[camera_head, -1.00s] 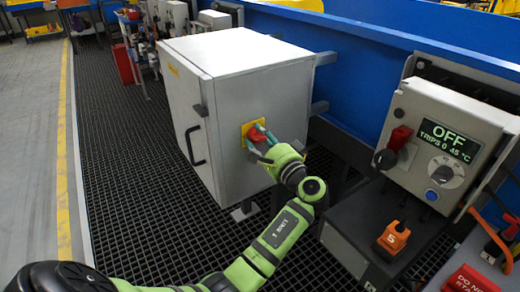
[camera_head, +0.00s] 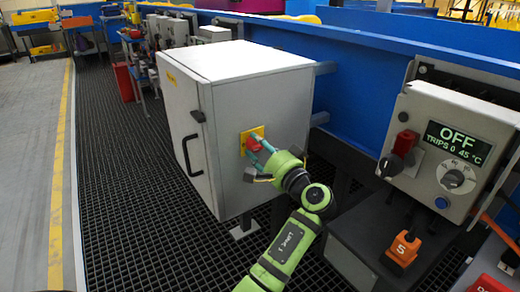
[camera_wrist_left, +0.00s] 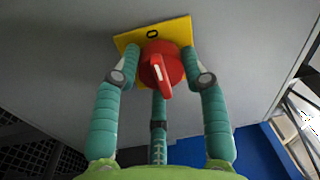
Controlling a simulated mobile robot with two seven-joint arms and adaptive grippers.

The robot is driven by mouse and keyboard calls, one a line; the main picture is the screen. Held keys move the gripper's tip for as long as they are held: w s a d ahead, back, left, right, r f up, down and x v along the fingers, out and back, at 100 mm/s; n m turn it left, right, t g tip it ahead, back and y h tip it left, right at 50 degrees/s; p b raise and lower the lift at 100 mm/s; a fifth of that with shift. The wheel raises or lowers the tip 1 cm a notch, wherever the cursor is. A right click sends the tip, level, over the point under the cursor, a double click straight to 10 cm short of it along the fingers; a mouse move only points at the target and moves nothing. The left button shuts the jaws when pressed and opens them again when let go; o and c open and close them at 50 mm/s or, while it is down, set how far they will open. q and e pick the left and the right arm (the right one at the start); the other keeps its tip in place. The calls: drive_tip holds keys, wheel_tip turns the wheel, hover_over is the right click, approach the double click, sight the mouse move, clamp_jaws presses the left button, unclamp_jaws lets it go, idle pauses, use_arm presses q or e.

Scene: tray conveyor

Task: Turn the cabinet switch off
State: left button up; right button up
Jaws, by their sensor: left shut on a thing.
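The white cabinet (camera_head: 265,105) stands in the middle of the head view with its door shut. On its near side is a yellow plate (camera_head: 259,131) with a red rotary switch (camera_head: 252,146). In the left wrist view the switch (camera_wrist_left: 160,66) has a white line on its handle, which points down and slightly right in the picture. A "0" shows on the yellow plate (camera_wrist_left: 127,40) above it. My left gripper (camera_head: 257,150) is shut on the switch, with teal fingers on both sides of it (camera_wrist_left: 160,78). My right gripper is not in view.
A control panel (camera_head: 455,150) reading "OFF, TRIPS 0, 45 °C" stands at right, with a dark shelf and an orange tagged object (camera_head: 403,249) below. A blue conveyor wall (camera_head: 355,70) runs behind the cabinet. Dark grating floor (camera_head: 130,200) is free at left.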

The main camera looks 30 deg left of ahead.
use_arm(q)
drive_tip(key=shift+s+a, duration=0.1)
drive_tip(key=o, duration=1.1)
drive_tip(key=shift+o, duration=0.2)
drive_tip(key=shift+d, duration=0.2)
drive_tip(key=v, duration=0.7)
drive_tip(key=shift+s, duration=0.1)
